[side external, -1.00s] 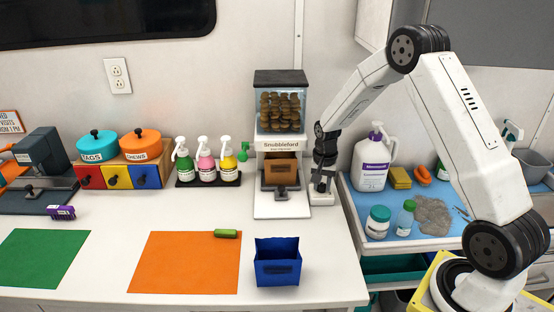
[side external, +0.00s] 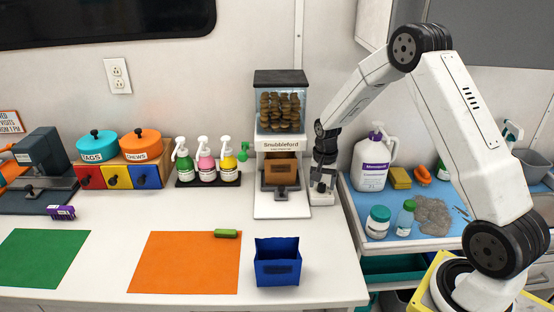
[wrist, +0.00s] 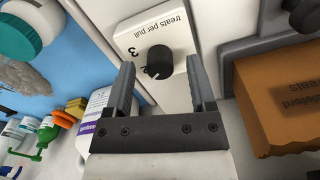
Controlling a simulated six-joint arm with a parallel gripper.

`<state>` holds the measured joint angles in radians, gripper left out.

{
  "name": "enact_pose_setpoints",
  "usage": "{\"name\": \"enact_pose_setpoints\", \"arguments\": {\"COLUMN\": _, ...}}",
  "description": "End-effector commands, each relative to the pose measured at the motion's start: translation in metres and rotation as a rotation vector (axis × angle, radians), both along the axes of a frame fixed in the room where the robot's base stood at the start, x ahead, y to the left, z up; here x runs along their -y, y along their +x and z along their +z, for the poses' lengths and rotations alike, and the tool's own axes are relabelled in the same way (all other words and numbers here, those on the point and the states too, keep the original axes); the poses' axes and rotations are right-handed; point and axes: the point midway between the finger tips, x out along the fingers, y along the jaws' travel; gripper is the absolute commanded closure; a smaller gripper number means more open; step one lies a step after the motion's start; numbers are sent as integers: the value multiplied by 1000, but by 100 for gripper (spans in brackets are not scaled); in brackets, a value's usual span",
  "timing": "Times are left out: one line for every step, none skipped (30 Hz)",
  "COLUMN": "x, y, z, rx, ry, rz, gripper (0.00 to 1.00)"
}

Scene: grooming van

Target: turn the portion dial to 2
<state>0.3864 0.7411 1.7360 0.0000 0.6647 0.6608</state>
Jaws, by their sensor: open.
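The portion dial (wrist: 159,62) is a round black knob with a pale pointer mark, on a white panel marked "treats per pull" in the wrist view. A 3 and a partly covered 2 show beside it; the pointer mark seems to lie near the 2, but I cannot tell the exact setting. My gripper (wrist: 162,68) is open, one finger on each side of the knob, with gaps visible. In the side external view my gripper (side external: 323,182) points down just right of the treat dispenser (side external: 282,146) and hides the dial.
A brown treat box (wrist: 285,95) sits close to the right of my gripper. A white purple-labelled bottle (side external: 371,166) stands on the blue tray (side external: 397,222) to the right. A blue bin (side external: 277,264) and an orange mat (side external: 180,265) lie nearer the front.

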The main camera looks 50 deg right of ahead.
Motion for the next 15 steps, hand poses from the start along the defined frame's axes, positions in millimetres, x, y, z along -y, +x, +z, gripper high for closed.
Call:
{"name": "enact_pose_setpoints", "arguments": {"x": 0, "y": 0, "z": 4, "rx": 1, "ry": 0, "rz": 0, "gripper": 29}}
{"name": "enact_pose_setpoints", "arguments": {"x": 0, "y": 0, "z": 7, "rx": 1, "ry": 0, "rz": 0, "gripper": 29}}
{"name": "enact_pose_setpoints", "arguments": {"x": 0, "y": 0, "z": 10, "rx": 2, "ry": -1, "rz": 0, "gripper": 29}}
{"name": "enact_pose_setpoints", "arguments": {"x": 0, "y": 0, "z": 13, "rx": 3, "ry": -1, "rz": 0, "gripper": 29}}
{"name": "enact_pose_setpoints", "arguments": {"x": 0, "y": 0, "z": 17, "rx": 3, "ry": -1, "rz": 0, "gripper": 29}}
{"name": "enact_pose_setpoints", "arguments": {"x": 0, "y": 0, "z": 21, "rx": 2, "ry": -1, "rz": 0, "gripper": 29}}
{"name": "enact_pose_setpoints", "arguments": {"x": 0, "y": 0, "z": 25, "rx": 2, "ry": -1, "rz": 0, "gripper": 29}}
{"name": "enact_pose_setpoints", "arguments": {"x": 0, "y": 0, "z": 29, "rx": 3, "ry": -2, "rz": 0, "gripper": 29}}
{"name": "enact_pose_setpoints", "arguments": {"x": 0, "y": 0, "z": 35, "rx": 3, "ry": -2, "rz": 0, "gripper": 29}}
{"name": "enact_pose_setpoints", "arguments": {"x": 0, "y": 0, "z": 38, "rx": 3, "ry": -1, "rz": 0, "gripper": 29}}
{"name": "enact_pose_setpoints", "arguments": {"x": 0, "y": 0, "z": 42, "rx": 3, "ry": -1, "rz": 0, "gripper": 29}}
{"name": "enact_pose_setpoints", "arguments": {"x": 0, "y": 0, "z": 47, "rx": 3, "ry": -2, "rz": 0, "gripper": 29}}
{"name": "enact_pose_setpoints", "arguments": {"x": 0, "y": 0, "z": 51, "rx": 3, "ry": -1, "rz": 0, "gripper": 29}}
{"name": "enact_pose_setpoints", "arguments": {"x": 0, "y": 0, "z": 54, "rx": 2, "ry": -1, "rz": 0, "gripper": 29}}
{"name": "enact_pose_setpoints", "arguments": {"x": 0, "y": 0, "z": 59, "rx": 3, "ry": -1, "rz": 0, "gripper": 29}}
